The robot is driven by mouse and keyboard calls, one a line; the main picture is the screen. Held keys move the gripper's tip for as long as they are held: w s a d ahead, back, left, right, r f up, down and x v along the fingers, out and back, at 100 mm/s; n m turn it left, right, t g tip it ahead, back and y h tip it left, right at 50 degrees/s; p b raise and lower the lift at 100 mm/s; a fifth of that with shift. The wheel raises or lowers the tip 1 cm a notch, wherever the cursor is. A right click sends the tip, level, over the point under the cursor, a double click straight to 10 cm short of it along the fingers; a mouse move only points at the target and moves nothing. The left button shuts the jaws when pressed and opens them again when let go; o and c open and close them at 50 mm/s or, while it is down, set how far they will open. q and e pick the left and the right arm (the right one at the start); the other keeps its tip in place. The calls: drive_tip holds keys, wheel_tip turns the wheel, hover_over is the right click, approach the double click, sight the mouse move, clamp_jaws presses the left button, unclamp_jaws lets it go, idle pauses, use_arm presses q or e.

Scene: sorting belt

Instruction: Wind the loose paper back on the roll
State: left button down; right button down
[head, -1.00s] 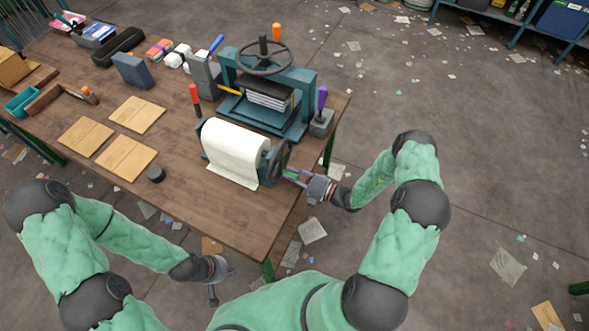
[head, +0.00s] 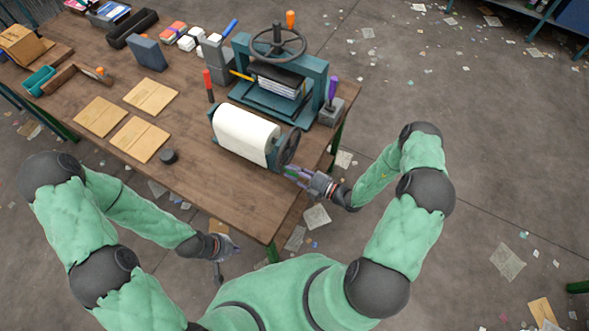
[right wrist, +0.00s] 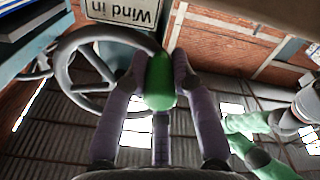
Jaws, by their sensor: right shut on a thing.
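The white paper roll (head: 243,132) sits in a blue stand near the table's right edge. A short length of paper shows down its front. A dark spoked wheel (head: 289,147) is on the stand's right end; it also shows in the right wrist view (right wrist: 69,75). My right gripper (head: 297,174) is beside the wheel. In the right wrist view its purple fingers are shut around the wheel's green knob (right wrist: 160,82). My left gripper (head: 228,258) hangs off the table's front edge, empty, with its fingers spread.
A press (head: 279,80) with a handwheel stands behind the roll. A "Wind in" sign (right wrist: 122,10) shows in the right wrist view. The table (head: 215,185) is bare in front of the roll.

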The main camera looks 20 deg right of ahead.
idle(0.3)
drive_tip(key=c, duration=1)
unclamp_jaws()
drive_tip(key=shift+s, duration=0.1)
drive_tip(key=v, duration=1.2)
